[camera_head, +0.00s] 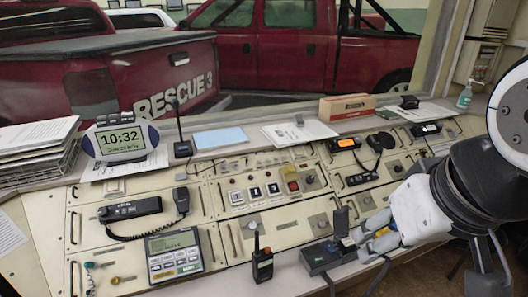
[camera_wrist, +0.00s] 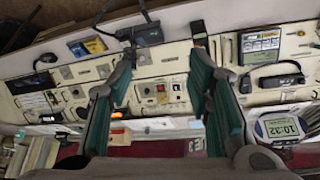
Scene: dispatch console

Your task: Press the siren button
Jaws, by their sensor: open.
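A small red button (camera_head: 293,186) sits on the middle of the cream console, right of a row of white keys (camera_head: 256,192). It is likely the siren button, but I cannot read a label. In the wrist view, which shows the console upside down, the red button (camera_wrist: 160,88) lies between my two fingers. My gripper (camera_head: 362,238) is at the right of the console's front part, to the right of and nearer than the red button, apart from it. In the wrist view my gripper (camera_wrist: 162,62) is open, with nothing between its fingers.
A black device with an upright part (camera_head: 322,256) stands by my gripper at the front edge. A handheld radio (camera_head: 262,265) stands to its left. A desk phone (camera_head: 174,255), a handset (camera_head: 181,201) and a clock (camera_head: 121,138) are further left. A box (camera_head: 347,107) lies on the back ledge.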

